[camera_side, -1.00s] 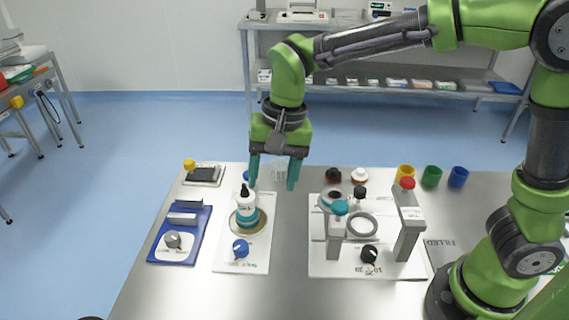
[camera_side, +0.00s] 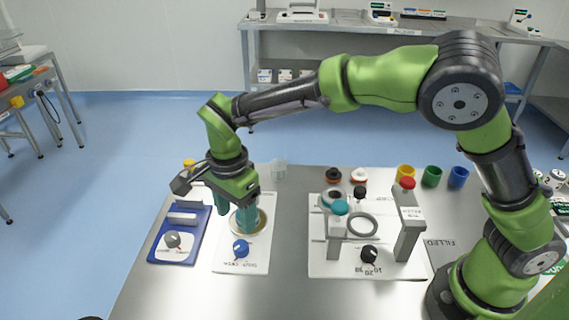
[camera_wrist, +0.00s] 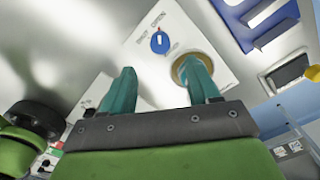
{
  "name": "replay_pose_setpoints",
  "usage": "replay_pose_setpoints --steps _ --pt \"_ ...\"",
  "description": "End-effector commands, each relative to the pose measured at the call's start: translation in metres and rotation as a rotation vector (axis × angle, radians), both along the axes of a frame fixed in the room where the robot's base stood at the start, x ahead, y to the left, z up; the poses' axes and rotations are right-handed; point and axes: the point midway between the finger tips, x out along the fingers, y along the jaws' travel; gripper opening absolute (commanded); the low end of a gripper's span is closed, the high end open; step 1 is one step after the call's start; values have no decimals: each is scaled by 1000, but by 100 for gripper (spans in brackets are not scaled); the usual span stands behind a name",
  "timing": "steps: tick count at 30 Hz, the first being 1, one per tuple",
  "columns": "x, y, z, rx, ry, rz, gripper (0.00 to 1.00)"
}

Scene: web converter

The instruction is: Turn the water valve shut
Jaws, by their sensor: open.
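A blue knob (camera_side: 240,248) with a white pointer line sits on the front of a white panel (camera_side: 228,262) with printed labels; I take it to be the water valve. It also shows in the wrist view (camera_wrist: 159,42), ahead of my fingers, with a small red mark beside it. My gripper (camera_side: 235,212) has teal fingers spread apart with nothing seen between them. It is tilted over the panel, behind the knob and apart from it. A round gold-rimmed plate (camera_side: 262,221) on the panel is partly hidden by a finger.
A blue tray (camera_side: 155,246) with a grey knob (camera_side: 172,240) lies left of the panel. To the right, a white board (camera_side: 320,262) carries a black knob (camera_side: 369,254) and upright posts with teal (camera_side: 340,207) and red (camera_side: 407,183) tops. The table front is clear.

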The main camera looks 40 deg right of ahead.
Motion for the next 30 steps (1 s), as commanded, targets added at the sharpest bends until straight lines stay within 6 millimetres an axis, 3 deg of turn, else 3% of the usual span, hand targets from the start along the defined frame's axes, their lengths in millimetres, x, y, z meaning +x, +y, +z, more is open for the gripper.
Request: replay_pose_setpoints --steps 6,12,18,26,30 --pt "-1 0 -48 -3 4 0 60" --pt "0 0 -77 -1 1 0 60" --pt "0 0 -88 0 -1 0 60" --pt "0 0 -89 0 -1 0 60" --pt "0 0 -89 0 -1 1 39"
